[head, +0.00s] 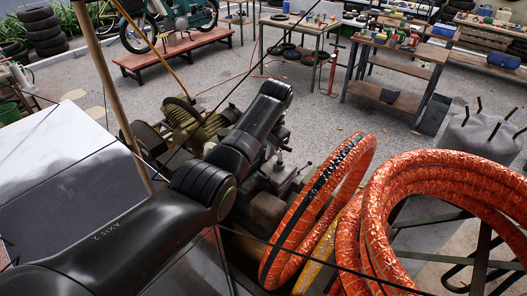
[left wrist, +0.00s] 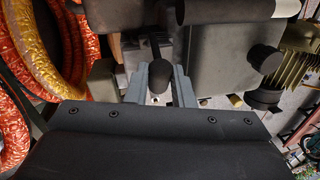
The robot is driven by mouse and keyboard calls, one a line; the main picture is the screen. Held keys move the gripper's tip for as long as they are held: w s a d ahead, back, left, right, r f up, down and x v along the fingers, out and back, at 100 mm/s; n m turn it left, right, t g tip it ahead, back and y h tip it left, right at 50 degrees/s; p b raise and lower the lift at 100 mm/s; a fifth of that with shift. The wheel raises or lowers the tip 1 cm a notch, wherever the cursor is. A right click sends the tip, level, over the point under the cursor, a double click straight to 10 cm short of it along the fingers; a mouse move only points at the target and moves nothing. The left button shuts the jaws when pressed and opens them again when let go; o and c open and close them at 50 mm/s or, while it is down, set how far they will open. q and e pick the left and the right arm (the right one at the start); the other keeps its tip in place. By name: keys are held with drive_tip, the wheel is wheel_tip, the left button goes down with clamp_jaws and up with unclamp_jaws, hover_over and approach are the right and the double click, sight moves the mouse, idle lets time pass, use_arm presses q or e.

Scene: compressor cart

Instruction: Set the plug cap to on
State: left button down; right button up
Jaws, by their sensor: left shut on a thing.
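My left gripper (left wrist: 160,80) shows in the left wrist view, its two grey fingers on either side of a small dark rounded piece. This looks like the plug cap (left wrist: 157,74), and the fingers are shut on it. Its lower part and what it sits on are hard to make out. In the head view my left arm reaches over the cart to the engine (head: 268,210), and the cap cannot be told apart there. My right gripper is in neither view.
Orange hose coils (head: 318,205) hang close on the right of the engine, with a larger coil (head: 440,175) beyond. An olive compressor pump (head: 190,122) stands to the left. Workbenches (head: 395,65) stand across open gravel.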

use_arm(q)
drive_tip(key=shift+f, duration=0.1)
drive_tip(key=c, duration=1.2)
unclamp_jaws()
drive_tip(key=shift+w, duration=0.1)
drive_tip(key=shift+c, duration=0.2)
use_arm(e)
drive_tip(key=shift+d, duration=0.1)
